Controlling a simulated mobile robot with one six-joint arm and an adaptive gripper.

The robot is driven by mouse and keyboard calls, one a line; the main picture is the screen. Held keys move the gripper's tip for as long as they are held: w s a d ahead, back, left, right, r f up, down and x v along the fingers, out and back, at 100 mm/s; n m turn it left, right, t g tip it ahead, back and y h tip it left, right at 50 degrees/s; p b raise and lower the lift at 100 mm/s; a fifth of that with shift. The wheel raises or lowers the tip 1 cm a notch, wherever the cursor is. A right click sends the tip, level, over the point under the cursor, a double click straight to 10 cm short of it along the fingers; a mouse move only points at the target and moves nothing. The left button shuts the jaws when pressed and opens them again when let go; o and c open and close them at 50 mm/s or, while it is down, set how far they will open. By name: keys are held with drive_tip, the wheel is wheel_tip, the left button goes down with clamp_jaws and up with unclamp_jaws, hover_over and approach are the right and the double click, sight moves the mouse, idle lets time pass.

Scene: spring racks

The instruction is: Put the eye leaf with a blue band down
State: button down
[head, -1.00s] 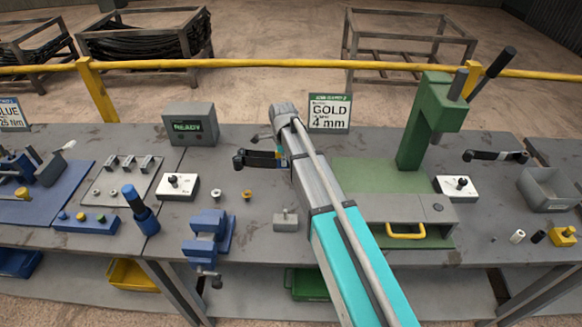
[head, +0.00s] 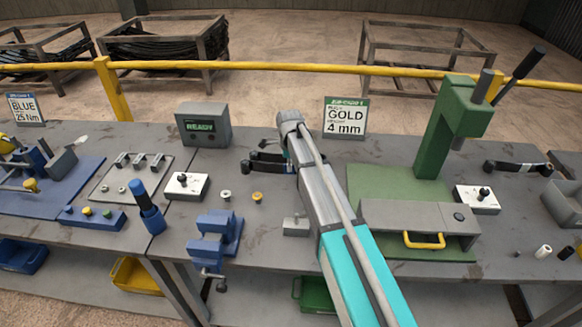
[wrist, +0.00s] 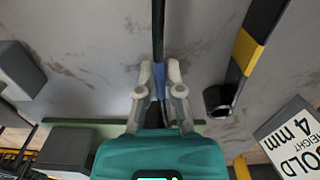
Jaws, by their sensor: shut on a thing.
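My gripper (wrist: 160,82) is shut on the eye leaf with a blue band (wrist: 159,72), a dark narrow bar, gripped at its blue band. In the head view the leaf (head: 262,169) sticks out to the left from my gripper, low over the grey bench. My arm hides its right part. I cannot tell whether it touches the bench. A second eye leaf, with a yellow band (wrist: 245,48), lies behind it, roughly parallel and apart from the held one. In the head view only part of this leaf (head: 267,157) shows.
The READY box (head: 202,125) and the GOLD 4 mm sign (head: 345,118) stand behind. A blue vise (head: 217,235) and a small grey block (head: 296,226) are in front. The green press (head: 440,130) stands right. Another dark leaf (head: 517,167) lies farther right.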

drive_tip(key=shift+w+f, duration=0.1)
drive_tip(key=shift+w+a+f+b, duration=0.2)
drive_tip(key=shift+w+f+b, duration=0.05)
drive_tip(key=shift+f+b, duration=1.7)
drive_tip(key=shift+b, duration=0.05)
drive_tip(key=c, duration=0.8)
unclamp_jaws()
drive_tip(key=shift+r, duration=0.2)
wheel_tip(320, 180, up, 12)
drive_tip(key=p, duration=1.2)
drive_tip(key=shift+f, duration=0.1)
